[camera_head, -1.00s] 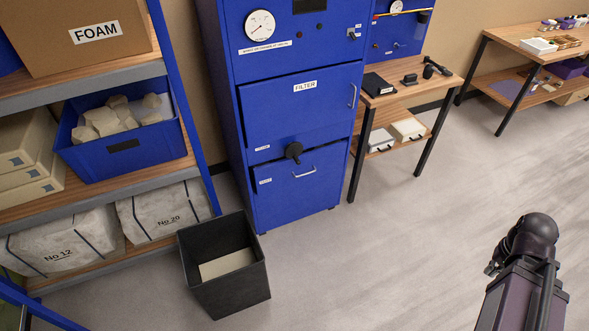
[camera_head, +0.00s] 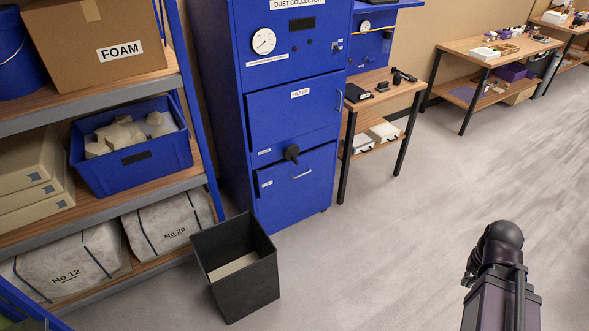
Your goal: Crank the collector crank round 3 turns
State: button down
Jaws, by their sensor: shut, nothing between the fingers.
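The dust collector (camera_head: 290,110) is a tall blue cabinet left of centre, with its name label at the top. The collector crank (camera_head: 291,153) shows as a small black knob-like part on its front, between the filter door (camera_head: 295,110) and the lower drawer (camera_head: 297,190). The crank's exact shape and angle are too small to tell. Part of my arm, dark with a round black joint, rises at the lower right, far from the crank in the picture. My gripper itself is not in view.
A black open bin (camera_head: 236,275) stands on the floor in front of the collector's left side. A loaded shelf rack (camera_head: 100,210) fills the left. A wooden side table (camera_head: 385,86) adjoins the collector's right. The floor (camera_head: 390,240) at centre and right is clear.

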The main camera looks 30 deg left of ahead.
aim_at(292, 152)
jog(key=z, duration=0.05)
jog(key=k, duration=1.05)
jog(key=u, duration=1)
jog(key=i, duration=1)
jog(key=u, duration=0.1)
